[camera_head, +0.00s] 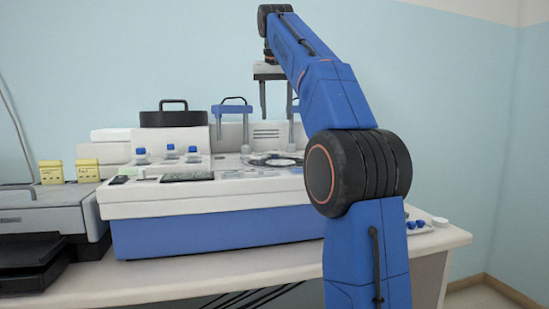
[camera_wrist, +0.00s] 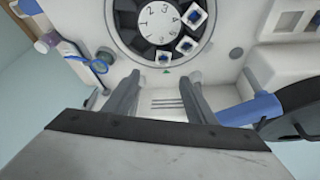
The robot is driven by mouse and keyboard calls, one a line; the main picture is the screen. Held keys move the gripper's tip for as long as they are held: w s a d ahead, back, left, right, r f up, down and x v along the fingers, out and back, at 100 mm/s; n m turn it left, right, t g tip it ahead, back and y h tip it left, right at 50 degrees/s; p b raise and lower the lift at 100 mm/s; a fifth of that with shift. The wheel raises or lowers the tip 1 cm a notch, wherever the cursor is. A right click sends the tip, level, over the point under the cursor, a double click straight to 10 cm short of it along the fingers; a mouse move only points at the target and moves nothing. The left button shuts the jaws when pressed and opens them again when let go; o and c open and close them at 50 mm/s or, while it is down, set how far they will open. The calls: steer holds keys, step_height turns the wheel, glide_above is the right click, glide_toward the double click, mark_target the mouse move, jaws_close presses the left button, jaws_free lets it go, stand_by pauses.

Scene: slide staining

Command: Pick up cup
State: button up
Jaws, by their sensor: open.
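My gripper (camera_head: 277,113) hangs over the right part of the blue and white staining machine, fingers down, apart and empty. In the wrist view, its two fingers (camera_wrist: 164,80) stand on either side of the frame's middle, below a numbered carousel. Several small white square cups with blue centres sit in the carousel; one cup (camera_wrist: 163,57) is closest to the gap between the fingers. The other cups (camera_wrist: 187,45) lie up and to the right. Nothing is between the fingers. Which cup the task means cannot be told.
The carousel dial (camera_wrist: 158,20) is set in the machine's white top (camera_head: 235,187). Three blue-capped bottles (camera_head: 170,153) stand left on it. A blue stand (camera_head: 233,110) rises behind. A printer (camera_head: 45,225) and yellow boxes (camera_head: 52,172) are at left. Small blue items (camera_head: 415,226) lie at right.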

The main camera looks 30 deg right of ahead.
glide_above(275, 157)
steer(key=f, duration=0.7)
steer(key=shift+s, duration=0.4)
steer(key=shift+a+x, duration=0.2)
steer(key=shift+x, duration=1.15)
steer(key=shift+a+x, duration=0.2)
steer(key=shift+x, duration=1.15)
steer(key=shift+f, duration=0.1)
steer(key=shift+s, duration=0.1)
steer(key=c, duration=1.1)
